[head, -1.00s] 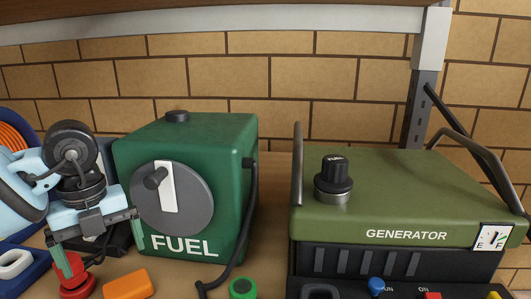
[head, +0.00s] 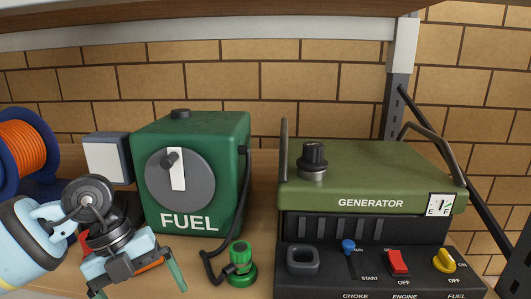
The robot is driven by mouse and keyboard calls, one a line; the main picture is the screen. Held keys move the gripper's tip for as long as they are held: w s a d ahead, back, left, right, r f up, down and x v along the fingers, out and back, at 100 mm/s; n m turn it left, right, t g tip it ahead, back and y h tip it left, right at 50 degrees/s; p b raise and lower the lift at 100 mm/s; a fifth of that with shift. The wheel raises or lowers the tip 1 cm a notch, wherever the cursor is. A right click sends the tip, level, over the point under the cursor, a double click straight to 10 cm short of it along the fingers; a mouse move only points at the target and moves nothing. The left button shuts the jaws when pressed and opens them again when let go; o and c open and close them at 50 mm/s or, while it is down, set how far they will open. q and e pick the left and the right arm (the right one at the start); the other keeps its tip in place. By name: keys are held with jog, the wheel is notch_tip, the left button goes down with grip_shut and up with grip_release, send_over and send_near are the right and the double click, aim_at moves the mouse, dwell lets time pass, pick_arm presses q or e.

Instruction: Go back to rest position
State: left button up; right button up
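My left gripper (head: 138,283) is at the lower left, in front of the green fuel tank (head: 230,150). Its two green fingertips are spread apart, and I see nothing held between them. An orange block (head: 150,266) lies behind the gripper and is mostly hidden by it. My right gripper is not in the head view.
An olive generator (head: 370,178) with a black control panel (head: 325,283) fills the right. A green-topped fitting (head: 240,262) stands by the tank's black hose. An orange cable reel (head: 25,150) and a grey box (head: 107,158) stand at left. A shelf (head: 200,38) runs overhead.

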pick_arm(q)
jog(key=s+d+f+g+h+p, duration=0.1)
jog(key=s+d+h, duration=0.3)
jog(key=d+h, duration=0.35)
jog(key=s+d+g+h, duration=0.1)
jog(key=s+d+h, duration=0.4)
jog(key=d, duration=0.4)
jog(key=w+a+f+n+t+y+p, duration=0.1)
jog(key=a+f+n+t+y, duration=0.3)
jog(key=f+n+t, duration=0.55)
jog(key=a+f+n+t+y+p, duration=0.1)
jog(key=a+f+n+t+y, duration=0.4)
jog(key=n+t, duration=0.75)
jog(key=s+a+f+n+g+y, duration=0.2)
jog(key=s+a+f+n+g, duration=0.1)
jog(key=s+f, duration=0.6)
jog(key=s+a+f+n+g+y, duration=0.3)
jog(key=s+f+g, duration=0.3)
jog(key=s+f, duration=0.4)
jog(key=shift+s+a+n, duration=0.5)
jog(key=shift+s+a, duration=0.15)
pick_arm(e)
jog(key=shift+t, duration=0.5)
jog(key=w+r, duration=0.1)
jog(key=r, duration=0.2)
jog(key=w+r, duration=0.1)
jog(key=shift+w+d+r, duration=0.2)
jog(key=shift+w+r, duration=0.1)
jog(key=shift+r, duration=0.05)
